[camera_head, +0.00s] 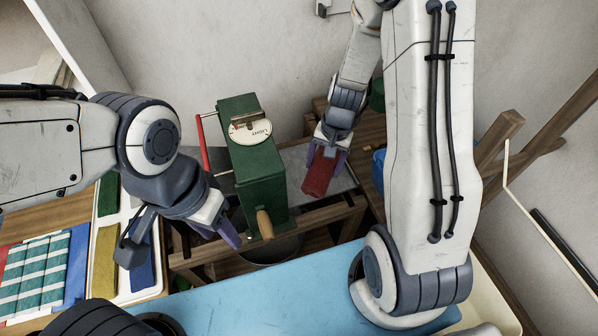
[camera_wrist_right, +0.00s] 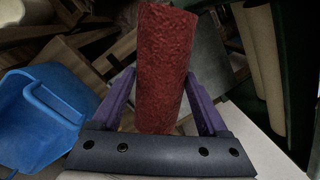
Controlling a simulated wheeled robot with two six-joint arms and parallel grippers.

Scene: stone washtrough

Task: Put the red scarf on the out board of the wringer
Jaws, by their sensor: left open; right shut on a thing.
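The red scarf (camera_head: 320,176) is a rolled, rough-textured bundle. My right gripper (camera_head: 326,153) is shut on it, with purple fingers on both sides; it also shows in the right wrist view (camera_wrist_right: 164,60). The scarf hangs over or close above the grey board (camera_head: 345,181) on the right of the green wringer (camera_head: 260,165); I cannot tell whether it touches. The wringer has a wooden handle (camera_head: 265,223) in front and a round white dial on top. My left gripper (camera_head: 224,232) is open and empty, left of and in front of the wringer.
A white tray (camera_head: 117,268) with folded green, yellow and blue cloths lies at the left, beside a striped cloth (camera_head: 33,276). A light blue surface (camera_head: 270,300) fills the front. Wooden beams stand at the right.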

